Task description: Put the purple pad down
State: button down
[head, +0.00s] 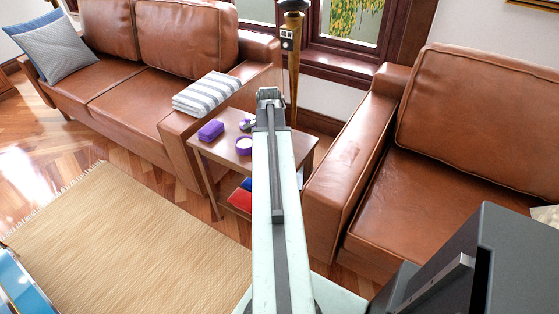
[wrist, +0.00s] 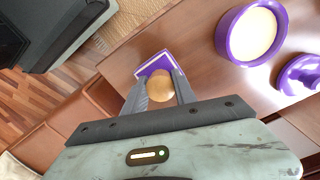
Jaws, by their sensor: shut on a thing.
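My gripper (head: 269,96) is over the side table at the end of my outstretched arm. In the wrist view its two fingers (wrist: 163,82) are closed on a tan round knob. A purple square with a pale border shows just beyond the knob, and I take the two as the purple pad (wrist: 145,70). Fingers and knob cover part of it, and I cannot tell whether it touches the table. In the head view the pad is hidden behind my gripper. The wooden side table (head: 222,160) also fills much of the wrist view (wrist: 205,72).
On the table stand a round purple dish (head: 243,146), a purple knobbed piece (wrist: 300,73) and a purple block (head: 211,130). Brown leather sofas (head: 125,105) and (head: 345,160) flank the table. A striped folded cloth (head: 206,94) lies on the left sofa's arm.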

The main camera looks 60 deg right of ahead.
jog(key=shift+f, duration=0.2)
jog(key=c, duration=1)
grip_release()
jog(key=shift+r, duration=0.1)
jog(key=r+p, duration=0.8)
jog(key=shift+s+r, duration=0.1)
jog(key=shift+s, duration=0.1)
